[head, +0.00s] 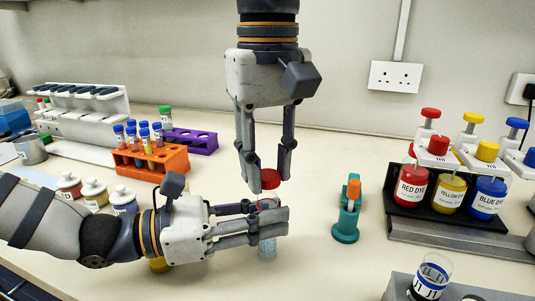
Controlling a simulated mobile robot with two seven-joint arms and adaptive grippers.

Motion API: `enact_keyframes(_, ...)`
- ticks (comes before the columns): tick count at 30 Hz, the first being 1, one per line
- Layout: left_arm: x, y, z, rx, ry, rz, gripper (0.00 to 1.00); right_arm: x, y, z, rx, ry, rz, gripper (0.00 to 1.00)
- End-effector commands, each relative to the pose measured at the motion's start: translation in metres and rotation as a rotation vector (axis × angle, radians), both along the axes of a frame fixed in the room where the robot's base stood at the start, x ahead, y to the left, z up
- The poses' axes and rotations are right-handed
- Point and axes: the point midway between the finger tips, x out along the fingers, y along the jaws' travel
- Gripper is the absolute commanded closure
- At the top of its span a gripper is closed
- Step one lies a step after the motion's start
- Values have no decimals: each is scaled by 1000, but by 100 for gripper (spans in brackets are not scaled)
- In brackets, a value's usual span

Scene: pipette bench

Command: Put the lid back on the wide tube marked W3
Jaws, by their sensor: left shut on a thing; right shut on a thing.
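My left gripper (278,215) comes in from the left and is shut on a clear wide tube (267,248), held upright. The tube's lower part shows below the fingers; its middle is hidden by them and no marking can be read. My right gripper (266,180) points down from above and is shut on a red lid (270,179). The lid is a little above the tube's mouth, roughly over it, and looks apart from it. Some red shows at the mouth, partly hidden by the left fingers.
An orange rack (150,166) with several tubes and a purple rack (195,142) stand behind left. A teal holder (346,222) stands to the right. Dye bottles sit in a black tray (440,211). A clear container marked J1 (431,278) is at front right.

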Motion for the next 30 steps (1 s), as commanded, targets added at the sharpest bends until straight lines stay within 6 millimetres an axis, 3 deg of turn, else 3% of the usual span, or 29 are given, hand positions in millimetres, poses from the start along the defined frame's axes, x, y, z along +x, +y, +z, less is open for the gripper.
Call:
enact_keyframes(13, 0, 0, 0, 0, 0, 0, 100, 0, 0, 0, 0, 0, 0, 80)
enact_keyframes(23, 0, 0, 0, 0, 0, 0, 100, 0, 0, -17, 0, 2, 0, 80)
enact_keyframes(30, 0, 0, 0, 0, 0, 0, 100, 0, 0, -17, 1, 0, 0, 80)
